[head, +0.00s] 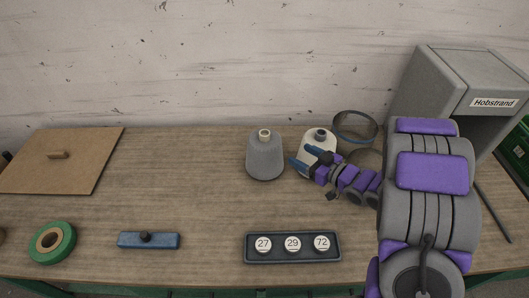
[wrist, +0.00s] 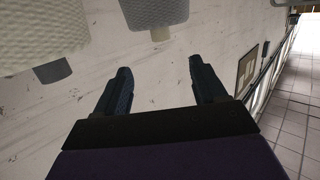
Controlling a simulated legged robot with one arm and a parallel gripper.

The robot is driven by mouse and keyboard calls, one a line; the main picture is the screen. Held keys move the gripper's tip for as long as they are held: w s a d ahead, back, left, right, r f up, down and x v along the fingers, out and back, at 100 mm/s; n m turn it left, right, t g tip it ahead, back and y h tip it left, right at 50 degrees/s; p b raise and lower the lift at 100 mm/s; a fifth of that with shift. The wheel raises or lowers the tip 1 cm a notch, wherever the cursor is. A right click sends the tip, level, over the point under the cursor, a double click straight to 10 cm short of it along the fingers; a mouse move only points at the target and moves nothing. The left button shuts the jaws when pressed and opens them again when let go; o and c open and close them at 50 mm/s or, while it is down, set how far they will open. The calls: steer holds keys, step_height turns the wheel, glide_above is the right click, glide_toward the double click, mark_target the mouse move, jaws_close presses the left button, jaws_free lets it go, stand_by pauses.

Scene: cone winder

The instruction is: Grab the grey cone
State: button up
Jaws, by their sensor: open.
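The grey cone (head: 265,158) stands upright on the wooden table, with a tan tip on top. A white cone (head: 317,143) with a dark grey tip stands just right of it, partly hidden by my gripper. My gripper (head: 306,161) is open and empty, right of the grey cone and in front of the white one, its blue fingers pointing left. In the wrist view the picture is upside down; the grey cone (wrist: 155,12) shows at the top, beyond the open fingers (wrist: 161,88), cut by the edge. The white cone (wrist: 35,35) is at upper left.
A dark tray with numbered discs (head: 292,259) lies at the table's front. A blue bar with a black knob (head: 148,240), a green tape roll (head: 66,252) and a brown board (head: 65,175) lie left. A dark ring (head: 354,139) and a grey Hobstrand box (head: 455,75) are right.

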mark_target(269, 136)
steer(key=b+x, duration=0.2)
steer(key=x, duration=1)
steer(key=shift+s+a+r, duration=0.1)
steer(key=shift+b+x, duration=1)
steer(key=shift+x, duration=1.75)
steer(key=shift+r, duration=0.2)
steer(key=shift+c, duration=0.5)
jaws_close()
